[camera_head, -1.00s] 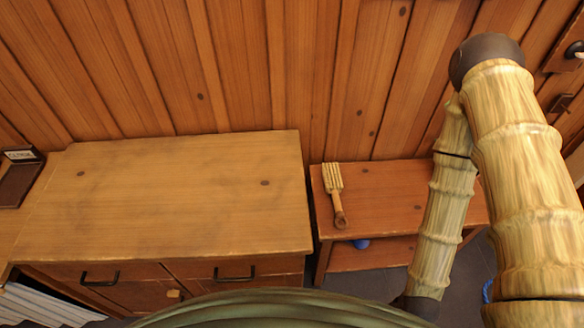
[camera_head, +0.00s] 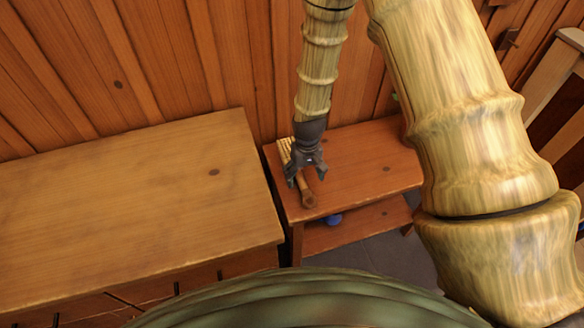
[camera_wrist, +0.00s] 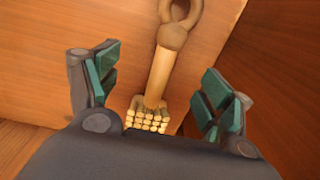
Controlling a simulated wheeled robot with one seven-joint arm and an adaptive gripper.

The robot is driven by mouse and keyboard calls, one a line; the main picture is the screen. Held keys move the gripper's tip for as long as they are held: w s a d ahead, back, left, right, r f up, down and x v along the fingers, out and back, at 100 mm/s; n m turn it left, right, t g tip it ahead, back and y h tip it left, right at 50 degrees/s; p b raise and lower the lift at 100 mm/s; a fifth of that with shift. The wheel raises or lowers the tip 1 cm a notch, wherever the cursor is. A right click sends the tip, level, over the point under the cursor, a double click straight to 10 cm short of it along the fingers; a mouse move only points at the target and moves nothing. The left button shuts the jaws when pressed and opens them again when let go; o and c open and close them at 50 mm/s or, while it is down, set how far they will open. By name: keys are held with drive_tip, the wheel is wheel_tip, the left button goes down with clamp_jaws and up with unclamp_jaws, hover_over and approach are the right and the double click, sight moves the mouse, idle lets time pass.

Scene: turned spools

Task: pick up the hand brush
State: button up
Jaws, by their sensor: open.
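The hand brush (camera_head: 305,190) is light wood with a block of pale bristle tufts and a handle ending in a ring. It lies on the small reddish side table (camera_head: 365,167), near its left end. My gripper (camera_head: 306,178) is over the brush and partly hides it in the head view. In the wrist view, the brush handle (camera_wrist: 163,75) runs up between my two open, green-padded fingers (camera_wrist: 158,95), with space on both sides. The bristle block (camera_wrist: 148,114) shows at the near end, partly cut off by my gripper body. No finger visibly touches the brush.
A larger, taller wooden cabinet (camera_head: 130,200) stands just left of the side table. A plank wall (camera_head: 180,60) rises close behind both. A blue round object (camera_head: 333,219) sits on the table's lower shelf. The table top right of the brush is clear.

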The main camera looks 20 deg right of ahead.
drive_tip(key=w+r, duration=0.2)
drive_tip(key=w+r+b, duration=0.1)
drive_tip(key=w+r, duration=0.1)
drive_tip(key=w, duration=0.1)
drive_tip(key=w+r+b, duration=0.1)
drive_tip(key=w+r, duration=0.1)
drive_tip(key=w, duration=0.1)
drive_tip(key=shift+w+a, duration=0.1)
drive_tip(key=shift+a, duration=0.25)
drive_tip(key=shift+f+p, duration=0.4)
drive_tip(key=shift+f, duration=4.75)
drive_tip(key=c, duration=1.2)
